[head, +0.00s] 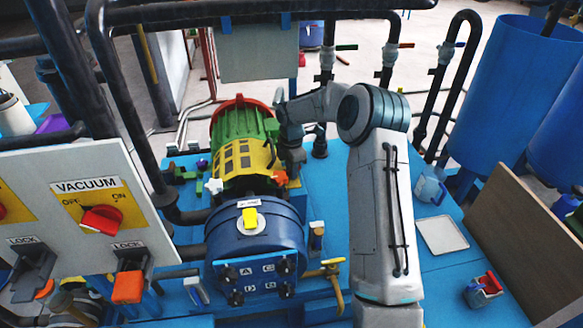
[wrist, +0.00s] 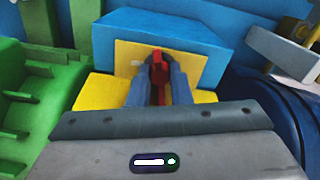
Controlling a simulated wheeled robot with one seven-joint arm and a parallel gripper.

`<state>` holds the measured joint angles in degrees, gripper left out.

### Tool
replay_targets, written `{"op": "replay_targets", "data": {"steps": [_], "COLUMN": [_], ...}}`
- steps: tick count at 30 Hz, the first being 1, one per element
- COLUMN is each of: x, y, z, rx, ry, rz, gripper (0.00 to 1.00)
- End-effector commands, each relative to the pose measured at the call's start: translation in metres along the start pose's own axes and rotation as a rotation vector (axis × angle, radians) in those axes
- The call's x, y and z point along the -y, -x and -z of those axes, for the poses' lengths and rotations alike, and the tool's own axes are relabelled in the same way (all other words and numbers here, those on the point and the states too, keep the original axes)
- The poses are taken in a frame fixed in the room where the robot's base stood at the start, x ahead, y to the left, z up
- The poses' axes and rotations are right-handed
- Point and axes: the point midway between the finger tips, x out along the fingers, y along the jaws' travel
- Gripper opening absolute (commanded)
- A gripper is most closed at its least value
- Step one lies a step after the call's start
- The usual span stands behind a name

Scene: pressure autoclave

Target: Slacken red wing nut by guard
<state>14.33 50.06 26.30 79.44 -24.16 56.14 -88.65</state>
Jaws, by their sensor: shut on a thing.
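The red wing nut (wrist: 158,70) shows in the wrist view between the two grey fingers of my gripper (wrist: 159,84). It stands in front of a yellow plate on a blue block (wrist: 205,40). The fingers are shut on it, and they cover its sides. In the head view my gripper (head: 292,158) is at the right side of the yellow guard (head: 240,163) with dark windows, below the green motor housing (head: 238,122). The grip itself is too small to make out there, and my arm hides part of that side.
A blue drum (head: 250,243) with black knobs stands in front of the guard. A white piece (head: 213,186) sits left of the guard. A control panel (head: 75,205) with a red knob is at left. The blue table right of my arm holds a pale tray (head: 441,234).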

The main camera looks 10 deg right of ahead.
Motion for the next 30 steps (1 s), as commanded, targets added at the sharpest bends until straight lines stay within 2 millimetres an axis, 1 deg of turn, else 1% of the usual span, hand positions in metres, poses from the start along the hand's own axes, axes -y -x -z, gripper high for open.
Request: {"op": "replay_targets", "data": {"steps": [6,17,18,19,20,27,30], "x": [-0.0011,-0.0013,-0.0014,-0.0013,-0.0012,-0.0006,-0.0008], "y": [0.0016,0.0017,0.0017,0.0017,0.0016,0.0009,0.0049], "z": [0.0001,0.0001,0.0001,0.0001,0.0001,0.0001,-0.0001], "rx": [0.000,0.000,0.000,0.000,0.000,0.000,0.001], "ry": [0.032,0.034,0.034,0.034,0.034,0.034,0.033], "rz": [-0.004,-0.005,-0.005,-0.005,-0.005,-0.002,-0.003], "gripper": [0.00,0.00,0.29,0.38,0.40,0.40,0.40]}}
